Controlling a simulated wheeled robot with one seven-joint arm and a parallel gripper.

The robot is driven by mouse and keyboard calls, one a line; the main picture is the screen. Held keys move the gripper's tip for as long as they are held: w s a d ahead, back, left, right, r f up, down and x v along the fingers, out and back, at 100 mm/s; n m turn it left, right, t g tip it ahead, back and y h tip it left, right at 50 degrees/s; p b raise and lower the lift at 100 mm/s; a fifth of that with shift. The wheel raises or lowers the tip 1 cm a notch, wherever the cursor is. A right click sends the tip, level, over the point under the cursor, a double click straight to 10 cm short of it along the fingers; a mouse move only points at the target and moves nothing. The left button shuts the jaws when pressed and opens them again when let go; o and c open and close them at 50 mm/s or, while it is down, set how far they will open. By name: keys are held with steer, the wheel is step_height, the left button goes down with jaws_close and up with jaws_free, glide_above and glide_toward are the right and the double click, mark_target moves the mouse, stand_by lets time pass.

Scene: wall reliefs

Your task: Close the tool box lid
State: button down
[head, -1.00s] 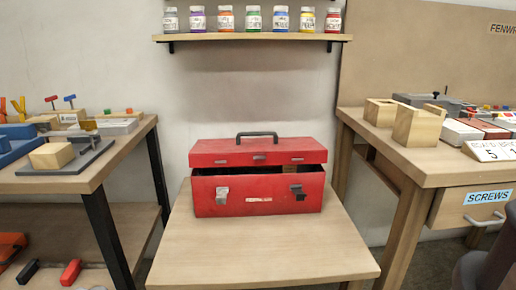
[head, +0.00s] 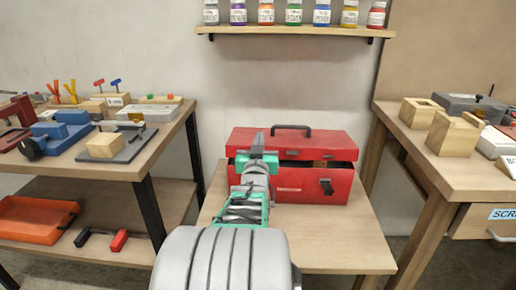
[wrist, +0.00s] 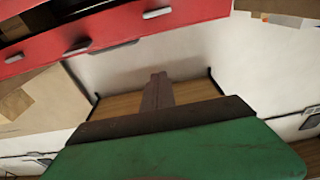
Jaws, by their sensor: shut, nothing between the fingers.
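The red tool box (head: 310,188) stands on a small wooden table. Its lid (head: 325,145), with a dark grey handle, is partly open, leaving a dark gap above the box front. My gripper (head: 260,140) is shut and empty, pointing up in front of the left part of the lid. It hides the left latch and part of the box front. Whether it touches the lid cannot be told.
A wall shelf (head: 300,31) with several paint jars is above the box. A left bench (head: 160,150) holds blocks and tools. A right bench (head: 440,165) holds wooden blocks. The small table's front right (head: 340,250) is clear.

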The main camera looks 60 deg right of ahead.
steer(key=shift+w+d+f+b, duration=0.45)
steer(key=shift+d+f, duration=0.4)
steer(key=shift+w+d+f+b, duration=0.4)
steer(key=shift+w+d+f, duration=0.05)
steer(key=shift+d+f, duration=0.4)
